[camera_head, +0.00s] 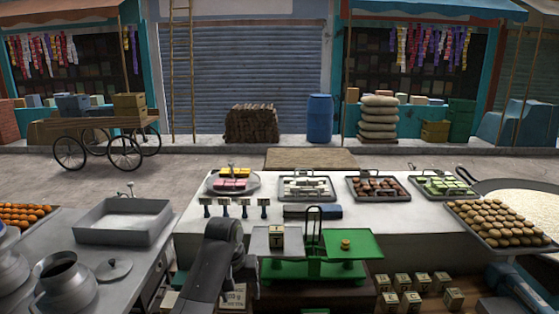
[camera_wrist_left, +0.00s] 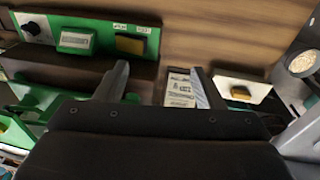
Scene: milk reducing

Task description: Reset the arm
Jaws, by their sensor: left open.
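My left arm (camera_head: 215,262) comes up from the lower edge of the head view, left of the green balance scale (camera_head: 320,262), and bends downward. Its fingers are hard to make out there. In the left wrist view my left gripper (camera_wrist_left: 160,85) has its two fingers wide apart, with nothing held between them. A pale printed box (camera_wrist_left: 180,88) shows beyond the fingers, close to the right one; I cannot tell how far below it lies. My right gripper is not in view.
Trays of sweets (camera_head: 305,187) line the back of the white counter (camera_head: 230,265). Small boxes (camera_head: 420,282) stand on a lower shelf at right. A metal tray (camera_head: 123,222) and metal pots (camera_head: 65,285) are at left. A tray of round brown sweets (camera_head: 500,222) is at right.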

